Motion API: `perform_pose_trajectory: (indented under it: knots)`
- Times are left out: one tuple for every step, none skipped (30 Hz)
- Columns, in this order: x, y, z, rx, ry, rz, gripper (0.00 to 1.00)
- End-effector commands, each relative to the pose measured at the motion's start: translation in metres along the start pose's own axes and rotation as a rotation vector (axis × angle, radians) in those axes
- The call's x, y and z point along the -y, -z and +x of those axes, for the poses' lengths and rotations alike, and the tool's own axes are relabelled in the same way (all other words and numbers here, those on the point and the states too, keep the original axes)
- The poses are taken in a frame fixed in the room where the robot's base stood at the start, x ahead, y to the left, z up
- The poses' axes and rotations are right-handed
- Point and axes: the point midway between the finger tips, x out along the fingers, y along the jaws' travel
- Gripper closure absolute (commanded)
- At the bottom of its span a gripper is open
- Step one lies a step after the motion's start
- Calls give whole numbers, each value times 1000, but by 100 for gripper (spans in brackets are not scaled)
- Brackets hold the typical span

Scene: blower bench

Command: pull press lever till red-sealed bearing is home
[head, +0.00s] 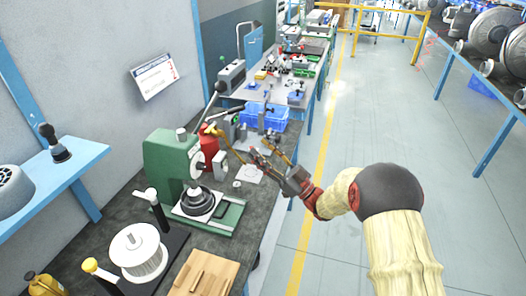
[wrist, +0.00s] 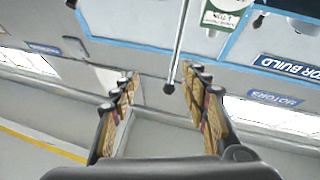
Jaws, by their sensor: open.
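The green press (head: 167,168) stands on the dark bench at left. Its grey lever (head: 208,108) slants up and right to a dark knob. Under the ram, a dark stepped round part (head: 197,200) sits on a pale plate on the press base. I cannot make out a red seal or how deep a bearing sits. My gripper (head: 258,150) is open and empty, right of the press and lower in the picture than the knob. In the wrist view, a thin rod with a dark ball end (wrist: 171,84) appears between the spread fingers (wrist: 165,76), apart from both.
A white spool (head: 138,250) and a wooden block (head: 203,274) are at the bench front. A red item (head: 210,142) stands behind the press. Blue bins (head: 262,122) and tools fill the bench beyond. The floor aisle (head: 330,140) at right is clear.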

Motion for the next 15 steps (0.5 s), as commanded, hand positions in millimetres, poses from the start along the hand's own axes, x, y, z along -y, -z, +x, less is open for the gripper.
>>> perform_pose_trajectory:
  knots:
    - [0,0,0,0,1,0,54]
    - [0,0,0,0,1,0,54]
    - [0,0,0,-1,1,0,54]
    - [0,0,1,-1,1,0,54]
    - [0,0,1,-1,1,0,54]
    - [0,0,1,-1,1,0,54]
    - [0,0,0,-1,1,-1,54]
    - [0,0,0,-1,1,-1,54]
    - [0,0,-2,0,1,-1,54]
    - [0,0,-4,0,1,-1,54]
    - [0,0,-7,0,1,0,54]
    - [0,0,-12,1,1,0,54]
    - [0,0,-17,1,0,0,54]
    - [-1,0,-22,1,-2,0,54]
    - [-1,0,-29,1,-2,1,54]
